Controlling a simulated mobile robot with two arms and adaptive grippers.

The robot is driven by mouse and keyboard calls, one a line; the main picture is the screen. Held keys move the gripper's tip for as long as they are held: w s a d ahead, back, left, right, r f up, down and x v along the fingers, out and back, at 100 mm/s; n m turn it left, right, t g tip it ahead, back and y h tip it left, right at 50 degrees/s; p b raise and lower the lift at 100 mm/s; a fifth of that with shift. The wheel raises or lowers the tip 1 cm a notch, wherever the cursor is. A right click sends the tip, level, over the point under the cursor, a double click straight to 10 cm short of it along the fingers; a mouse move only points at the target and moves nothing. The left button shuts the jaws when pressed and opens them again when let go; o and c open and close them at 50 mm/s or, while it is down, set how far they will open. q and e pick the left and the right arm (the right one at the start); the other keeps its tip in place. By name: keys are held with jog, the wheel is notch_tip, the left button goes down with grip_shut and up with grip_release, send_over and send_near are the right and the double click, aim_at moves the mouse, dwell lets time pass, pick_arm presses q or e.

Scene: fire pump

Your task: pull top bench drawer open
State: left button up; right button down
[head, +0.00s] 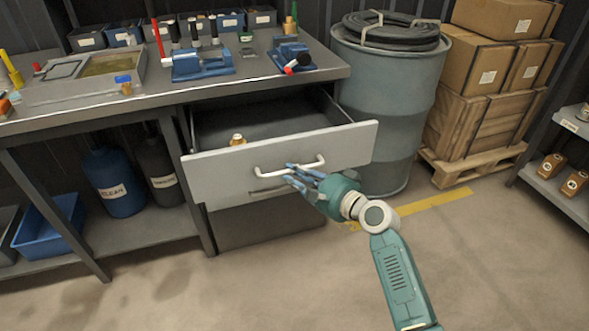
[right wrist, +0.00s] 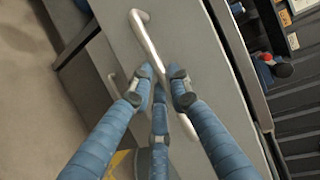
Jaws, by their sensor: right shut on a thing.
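The top bench drawer (head: 225,180) has a light grey front and stands pulled out from under the bench, its inside visible from above. A small brass-coloured item (head: 238,140) sits inside behind the front. My right gripper (head: 299,174) is at the white bar handle (head: 270,173), its blue fingers shut on the bar right of its middle. In the right wrist view the fingers (right wrist: 163,88) close around the handle (right wrist: 146,38). The finger undersides are hidden. My left gripper is not in view.
A lower drawer (head: 265,228) is shut below. A blue-grey drum (head: 385,110) with coiled hose stands close right of the open drawer. Vises (head: 200,66) and tools sit on the bench top. Boxes on a pallet (head: 450,168) stand at the right. The floor in front is clear.

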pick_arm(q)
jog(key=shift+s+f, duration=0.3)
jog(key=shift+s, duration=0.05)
pick_arm(e)
jog(key=shift+s, duration=0.25)
jog(key=c, duration=1.6)
grip_release()
jog(key=shift+d, duration=0.15)
jog(key=v, duration=1.1)
jog(key=shift+s+d+r, duration=0.1)
jog(key=shift+s+d, duration=0.15)
jog(key=shift+s, duration=0.05)
